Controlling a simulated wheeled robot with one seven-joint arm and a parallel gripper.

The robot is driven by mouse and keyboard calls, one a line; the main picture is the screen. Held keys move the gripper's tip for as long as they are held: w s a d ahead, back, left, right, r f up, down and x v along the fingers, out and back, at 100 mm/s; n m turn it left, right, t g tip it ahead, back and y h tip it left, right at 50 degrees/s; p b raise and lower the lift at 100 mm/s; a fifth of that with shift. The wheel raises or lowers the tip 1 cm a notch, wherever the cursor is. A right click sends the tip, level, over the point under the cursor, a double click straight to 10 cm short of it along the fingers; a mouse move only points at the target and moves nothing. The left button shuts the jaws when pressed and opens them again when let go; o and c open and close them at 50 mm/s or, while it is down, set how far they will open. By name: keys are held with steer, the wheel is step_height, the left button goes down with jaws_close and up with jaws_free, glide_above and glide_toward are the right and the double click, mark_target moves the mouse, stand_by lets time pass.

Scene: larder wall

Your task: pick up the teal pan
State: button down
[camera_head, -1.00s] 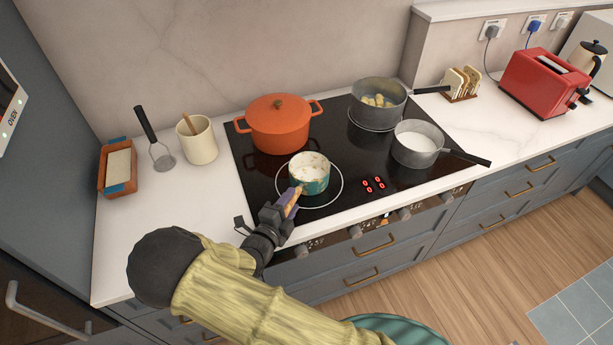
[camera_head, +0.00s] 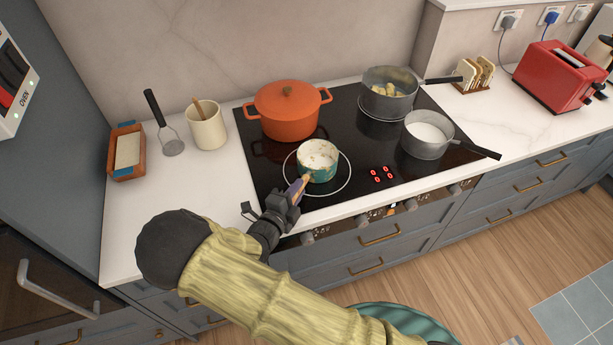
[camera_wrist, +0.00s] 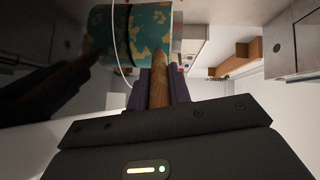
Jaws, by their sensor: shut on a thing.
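The teal pan (camera_head: 318,174) is a small pot with a patchy teal outside, a cream inside and a wooden handle (camera_wrist: 159,86). In the head view it is upright at the front left burner ring of the black hob (camera_head: 262,184). My gripper (camera_head: 299,187) is shut on the pan's handle from the front left. In the wrist view the handle lies between my purple-grey fingers (camera_wrist: 158,88), and the teal wall (camera_wrist: 140,30) shows beyond them. I cannot tell whether the pan's base touches the hob.
An orange lidded pot (camera_head: 287,112) stands close behind the pan. A grey pot with yellowish pieces (camera_head: 388,100) and a grey saucepan with white contents (camera_head: 427,138) stand to the right.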

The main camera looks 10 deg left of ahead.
steer(key=shift+r, duration=0.15)
steer(key=shift+r+b, duration=1.1)
steer(key=shift+r, duration=3.9)
